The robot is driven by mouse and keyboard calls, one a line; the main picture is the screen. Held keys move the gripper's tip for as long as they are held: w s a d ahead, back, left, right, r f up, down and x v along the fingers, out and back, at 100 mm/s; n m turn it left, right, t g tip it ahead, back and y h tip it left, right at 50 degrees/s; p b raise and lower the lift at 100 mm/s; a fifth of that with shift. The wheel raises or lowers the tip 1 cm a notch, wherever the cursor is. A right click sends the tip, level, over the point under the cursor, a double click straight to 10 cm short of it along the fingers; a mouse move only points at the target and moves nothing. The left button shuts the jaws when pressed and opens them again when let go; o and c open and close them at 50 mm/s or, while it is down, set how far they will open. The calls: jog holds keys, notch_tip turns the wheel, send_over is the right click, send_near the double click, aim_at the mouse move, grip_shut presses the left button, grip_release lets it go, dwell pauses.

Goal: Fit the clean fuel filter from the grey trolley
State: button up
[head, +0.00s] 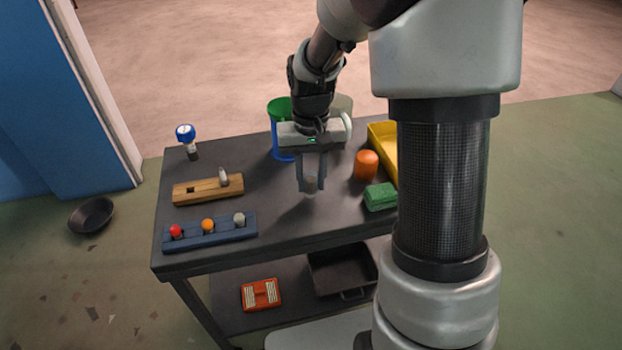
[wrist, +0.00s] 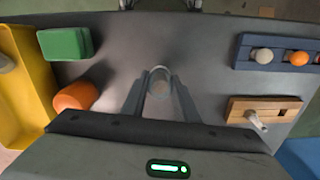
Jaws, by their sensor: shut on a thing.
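My gripper (head: 311,187) points down over the middle of the dark grey trolley top (head: 270,180). Its two fingers are shut on a small see-through cylinder, which looks like the fuel filter (head: 311,183). In the wrist view the filter (wrist: 160,82) sits between the fingertips, clear-walled with a pale tan inside. It appears held a little above the top, with a shadow below. A wooden block (head: 207,190) lies to the left, with a dark slot and a pale metal piece standing in it. I cannot tell what that piece is.
A blue rack (head: 210,232) with red, orange and grey knobs lies at front left. A blue-topped gauge (head: 186,133) stands behind. An orange cylinder (head: 366,165), green block (head: 381,196) and yellow tray (head: 383,139) are at right. A green-and-blue bin (head: 279,112) stands behind my gripper.

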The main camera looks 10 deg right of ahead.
aim_at(311, 175)
jog(key=shift+r+p, duration=1.8)
jog(key=shift+r, duration=0.65)
